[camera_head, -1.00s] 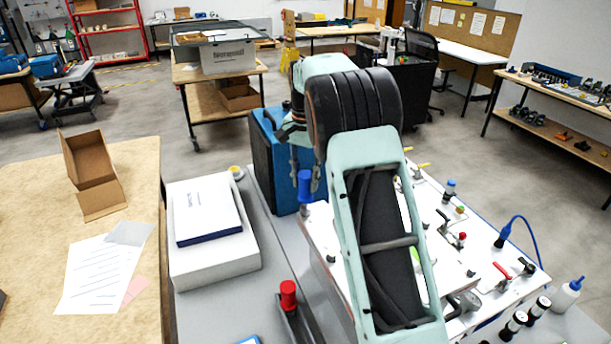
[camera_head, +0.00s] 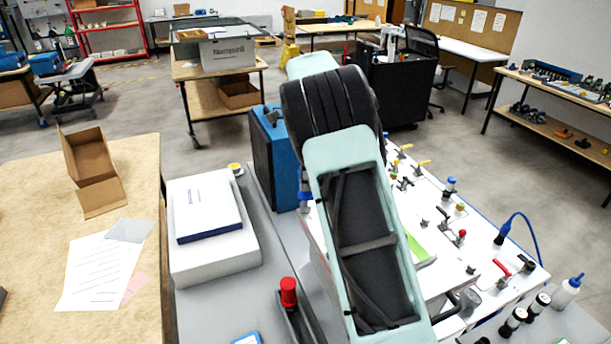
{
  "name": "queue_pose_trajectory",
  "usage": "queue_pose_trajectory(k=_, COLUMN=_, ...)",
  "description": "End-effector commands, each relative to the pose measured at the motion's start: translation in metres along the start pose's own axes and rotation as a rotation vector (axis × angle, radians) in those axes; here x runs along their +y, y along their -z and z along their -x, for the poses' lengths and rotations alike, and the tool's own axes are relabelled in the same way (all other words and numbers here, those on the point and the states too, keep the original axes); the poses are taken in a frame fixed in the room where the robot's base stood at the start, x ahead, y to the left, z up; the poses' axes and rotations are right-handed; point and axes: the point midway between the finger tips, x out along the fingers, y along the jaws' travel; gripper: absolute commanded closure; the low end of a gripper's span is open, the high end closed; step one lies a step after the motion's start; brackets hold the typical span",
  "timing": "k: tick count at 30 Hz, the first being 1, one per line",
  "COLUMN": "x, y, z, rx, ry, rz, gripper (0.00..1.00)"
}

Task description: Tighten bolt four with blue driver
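A narrow strip of a blue handle (camera_head: 304,199), which looks like the blue driver, shows at the left edge of my arm, by the near left edge of the white assembly panel (camera_head: 447,258). My arm covers the rest of it. My gripper is hidden behind my own arm, so I cannot see its fingers or what they hold. The panel carries several small clamps and fittings; I cannot pick out bolt four among them.
A red-handled tool (camera_head: 288,293) stands in a grey holder at the front. A blue case (camera_head: 274,160) stands behind the panel's left side. A white box with a blue-edged booklet (camera_head: 208,217) lies left. A squeeze bottle (camera_head: 567,291) and dark cylinders stand right.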

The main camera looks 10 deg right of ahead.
Motion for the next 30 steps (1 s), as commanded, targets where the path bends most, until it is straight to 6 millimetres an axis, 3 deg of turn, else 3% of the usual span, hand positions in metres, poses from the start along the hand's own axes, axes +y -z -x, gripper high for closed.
queue_pose_trajectory(k=19, x=0.0002, y=0.0002, z=-0.0002, rx=-0.001, ry=-0.001, rz=0.005, gripper=0.59)
queue_pose_trajectory(k=30, x=0.0002, y=0.0002, z=-0.0003, rx=-0.001, ry=-0.001, rz=0.006, gripper=1.0)
